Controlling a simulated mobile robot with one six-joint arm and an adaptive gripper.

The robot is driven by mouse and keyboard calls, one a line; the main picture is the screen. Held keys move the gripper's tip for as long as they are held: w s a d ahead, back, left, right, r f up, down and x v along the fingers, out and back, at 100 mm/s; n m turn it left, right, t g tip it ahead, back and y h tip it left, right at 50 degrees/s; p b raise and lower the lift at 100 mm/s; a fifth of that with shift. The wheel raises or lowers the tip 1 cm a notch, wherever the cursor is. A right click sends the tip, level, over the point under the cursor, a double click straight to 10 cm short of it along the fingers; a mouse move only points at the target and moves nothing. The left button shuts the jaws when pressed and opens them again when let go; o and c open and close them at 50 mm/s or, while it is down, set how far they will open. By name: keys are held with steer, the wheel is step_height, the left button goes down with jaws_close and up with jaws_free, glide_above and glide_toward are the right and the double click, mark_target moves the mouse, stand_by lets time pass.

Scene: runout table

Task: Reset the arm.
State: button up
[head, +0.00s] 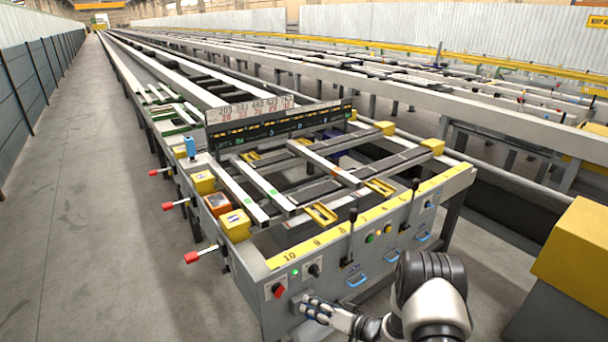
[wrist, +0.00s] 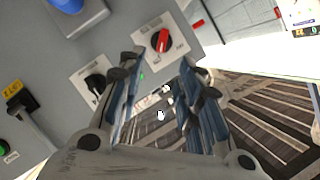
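My gripper (head: 306,306) is in front of the lower front panel of the runout table (head: 252,290) in the head view, just below and right of a red rotary switch (head: 278,291). In the wrist view my gripper (wrist: 162,82) has its two blue-padded fingers spread apart, with no held object visible between them. The red switch (wrist: 160,41) shows beyond the fingertips there, with a black rotary knob (wrist: 95,82) to its left. I cannot tell whether a fingertip touches the panel. My arm comes in from the lower right of the head view.
Red-tipped handles (head: 193,257) stick out from the table's left side. Black levers (head: 352,222) and blue pull handles (head: 356,281) are along the front. A yellow-topped cabinet (head: 575,255) stands at the right. The floor aisle (head: 90,220) on the left is clear.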

steer(key=w+d+r+t+h, duration=0.1)
steer(key=w+d+r+h, duration=0.25)
steer(key=r, duration=0.45)
steer(key=w+d+r+h, duration=0.3)
steer(key=d+r, duration=0.1)
steer(key=r, duration=0.4)
steer(key=s+d+r+h, duration=0.3)
steer(key=s+r, duration=0.1)
steer(key=r, duration=0.3)
steer(key=s+d+r+h, duration=0.2)
steer(key=s+d+r, duration=0.15)
steer(key=r, duration=0.35)
steer(key=s+r+m+g+h, duration=0.1)
steer(key=s+r+g+h, duration=0.35)
steer(key=s, duration=1.25)
steer(key=s+a+y, duration=0.2)
steer(key=s, duration=0.7)
steer(key=s+a+g+y, duration=0.1)
steer(key=s+a+y, duration=0.1)
steer(key=s, duration=0.8)
steer(key=shift+s+r+y, duration=0.2)
steer(key=shift+r+y, duration=0.1)
steer(key=shift+r, duration=0.05)
steer(key=shift+a+g, duration=0.1)
steer(key=shift+g, duration=0.15)
steer(key=shift+c, duration=0.4)
